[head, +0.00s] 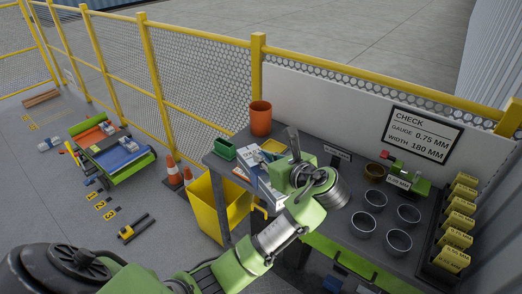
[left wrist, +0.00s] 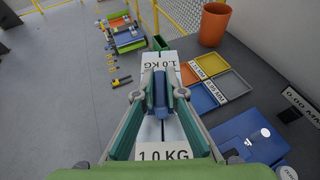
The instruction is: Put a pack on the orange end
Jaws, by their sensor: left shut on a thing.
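My left gripper (head: 278,174) is shut on a white pack (head: 257,180) at the left end of the workbench. In the left wrist view, the fingers of the gripper (left wrist: 160,95) close on the blue middle part of the pack (left wrist: 164,154), which reads "1.0 KG" at both ends. I cannot tell whether the pack touches the bench. The orange end (head: 88,138) belongs to a low green stand on the floor at the left, with a blue end (head: 122,158) beside it. Small grey-white items sit on both ends. My right gripper is not in view.
The grey workbench (head: 330,205) carries an orange pot (head: 261,118), a green tray (head: 223,149), several metal cups and yellow cards. A yellow bin (head: 218,205) and traffic cones (head: 172,170) stand between bench and stand. A yellow mesh fence (head: 200,80) runs behind.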

